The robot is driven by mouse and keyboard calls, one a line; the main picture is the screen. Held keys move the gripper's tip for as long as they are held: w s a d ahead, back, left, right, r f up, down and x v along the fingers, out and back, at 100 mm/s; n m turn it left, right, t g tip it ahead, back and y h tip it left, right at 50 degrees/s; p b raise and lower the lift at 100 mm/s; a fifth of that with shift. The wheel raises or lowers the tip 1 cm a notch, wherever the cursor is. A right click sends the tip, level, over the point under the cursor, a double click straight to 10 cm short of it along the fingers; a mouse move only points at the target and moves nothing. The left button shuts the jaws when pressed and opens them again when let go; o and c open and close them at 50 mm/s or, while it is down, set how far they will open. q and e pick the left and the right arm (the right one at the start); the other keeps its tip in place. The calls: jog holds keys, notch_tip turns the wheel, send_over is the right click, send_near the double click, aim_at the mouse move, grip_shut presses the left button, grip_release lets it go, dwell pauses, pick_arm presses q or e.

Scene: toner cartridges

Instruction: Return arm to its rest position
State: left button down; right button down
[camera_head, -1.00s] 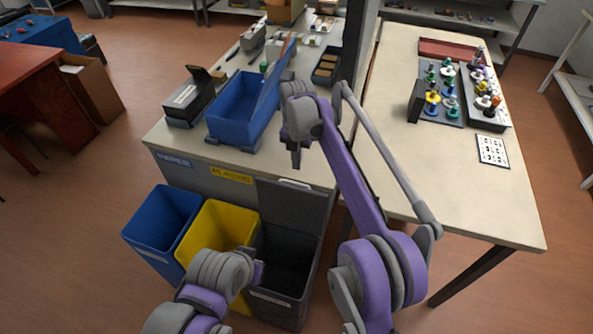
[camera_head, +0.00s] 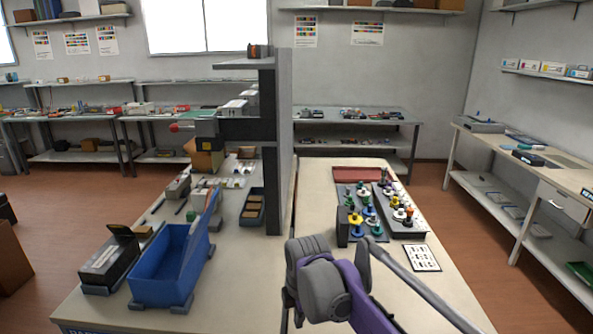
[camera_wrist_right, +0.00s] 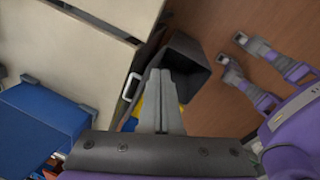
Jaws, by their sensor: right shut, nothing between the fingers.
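My right arm (camera_head: 322,282) stands over the near edge of the worktable in the head view, its grey joint and purple links at the lower middle. Its gripper is mostly hidden there. In the right wrist view the right gripper (camera_wrist_right: 160,73) points away from the camera, its two grey fingers together and empty. Beyond the fingers lies the dark open bin (camera_wrist_right: 187,62) on the floor.
A blue bin (camera_head: 165,265) and a black box (camera_head: 109,262) stand on the left of the table (camera_head: 235,290). A dark upright panel (camera_head: 285,150) rises mid-table. Colourful spools (camera_head: 362,211) and a printed card (camera_head: 422,257) lie on the right. Yellow shows beside the dark bin.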

jog(key=s+d+f+m+t, duration=0.1)
jog(key=s+d+f+m, duration=0.3)
jog(key=s+d+m, duration=0.4)
jog(key=s+d+f+m+t, duration=0.2)
jog(key=s+d+f+m, duration=0.3)
jog(key=s+d+m, duration=0.4)
jog(key=s+m, duration=0.4)
jog(key=s, duration=0.3)
jog(key=shift+s+m+t+h, duration=0.2)
jog(key=shift+m+t+h, duration=0.1)
jog(key=shift+d+f, duration=0.1)
jog(key=shift+d, duration=0.05)
